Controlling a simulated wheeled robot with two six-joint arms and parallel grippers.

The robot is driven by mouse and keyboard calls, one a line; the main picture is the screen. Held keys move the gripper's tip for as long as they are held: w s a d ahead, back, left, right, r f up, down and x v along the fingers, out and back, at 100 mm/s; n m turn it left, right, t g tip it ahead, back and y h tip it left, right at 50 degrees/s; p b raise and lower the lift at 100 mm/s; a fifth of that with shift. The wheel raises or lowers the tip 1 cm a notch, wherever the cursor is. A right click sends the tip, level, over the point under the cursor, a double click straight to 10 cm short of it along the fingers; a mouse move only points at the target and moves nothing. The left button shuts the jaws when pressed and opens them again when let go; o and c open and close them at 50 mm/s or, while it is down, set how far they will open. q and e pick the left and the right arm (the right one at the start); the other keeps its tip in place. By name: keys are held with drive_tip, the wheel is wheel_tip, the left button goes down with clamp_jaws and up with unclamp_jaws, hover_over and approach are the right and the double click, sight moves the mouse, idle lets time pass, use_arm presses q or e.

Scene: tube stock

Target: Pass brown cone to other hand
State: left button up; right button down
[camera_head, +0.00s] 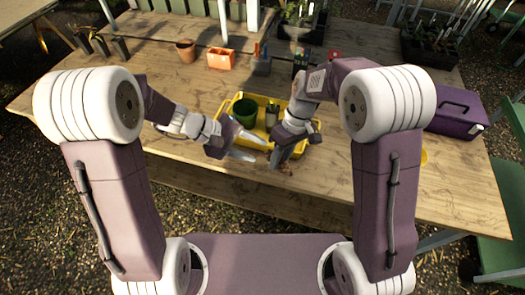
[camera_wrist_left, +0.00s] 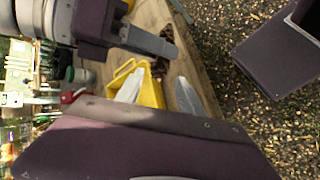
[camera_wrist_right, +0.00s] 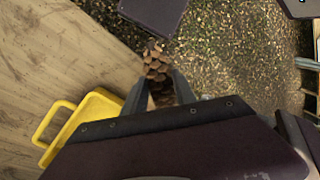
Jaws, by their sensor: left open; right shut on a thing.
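The brown cone (camera_wrist_right: 155,66) is scaly, like a pine cone. In the right wrist view it sits between the fingers of my right gripper (camera_wrist_right: 158,92), which is shut on it; part of it sticks out past the fingertips. In the left wrist view the cone (camera_wrist_left: 159,68) shows partly behind my right gripper's finger. My left gripper (camera_wrist_left: 158,92) is open and empty, its fingers pointing toward the cone with a gap between. In the head view my left gripper (camera_head: 252,148) is just left of my right gripper (camera_head: 281,158); the cone is hard to make out there.
A yellow tray (camera_head: 309,146) with a green pot (camera_head: 245,112) stands on the wooden table (camera_head: 190,190) just behind the grippers. A purple box (camera_head: 458,112) is at the right. The table's front is mostly clear.

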sight(267, 155)
use_arm(q)
drive_tip(key=x, duration=0.6)
drive_tip(key=shift+d+f, duration=0.1)
drive_tip(key=shift+f, duration=0.05)
clamp_jaws()
use_arm(e)
drive_tip(key=c, duration=0.9)
unclamp_jaws()
